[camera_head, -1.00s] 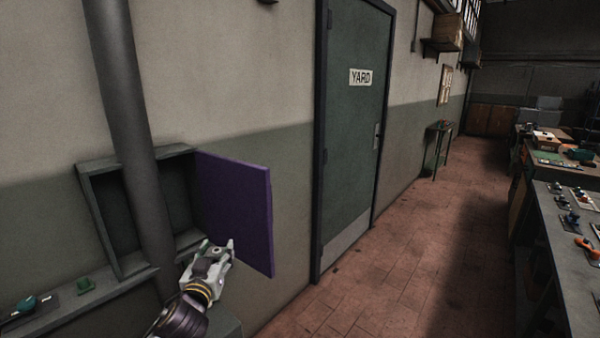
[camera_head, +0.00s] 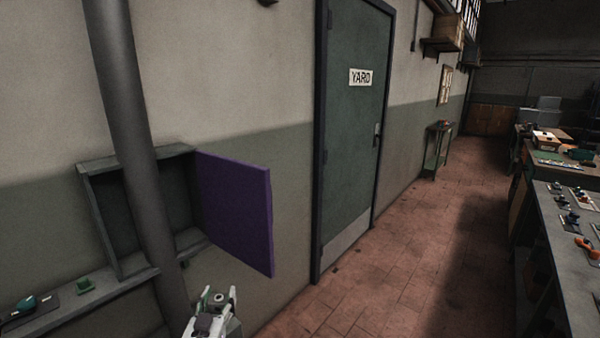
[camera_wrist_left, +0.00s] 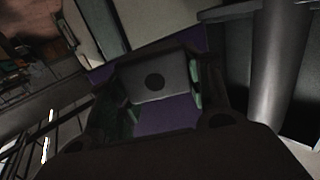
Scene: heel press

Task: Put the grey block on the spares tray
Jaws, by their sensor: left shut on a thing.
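My left gripper (camera_head: 219,294) is at the bottom of the head view, below the purple door panel, with its fingers pointing up. It is shut on the grey block (camera_wrist_left: 160,78), which shows in the left wrist view as a light grey face with a dark round spot between the two fingers. In the head view a small part of the block (camera_head: 218,299) shows between the fingertips. I cannot tell which surface, if any, is the spares tray. My right gripper is not in view.
An open wall cabinet (camera_head: 90,200) with a purple door (camera_head: 237,212) stands behind a grey vertical pipe (camera_head: 140,130). A narrow ledge (camera_head: 110,288) carries a green piece (camera_head: 84,285). A workbench (camera_head: 570,265) with several tools is at right. The floor between is clear.

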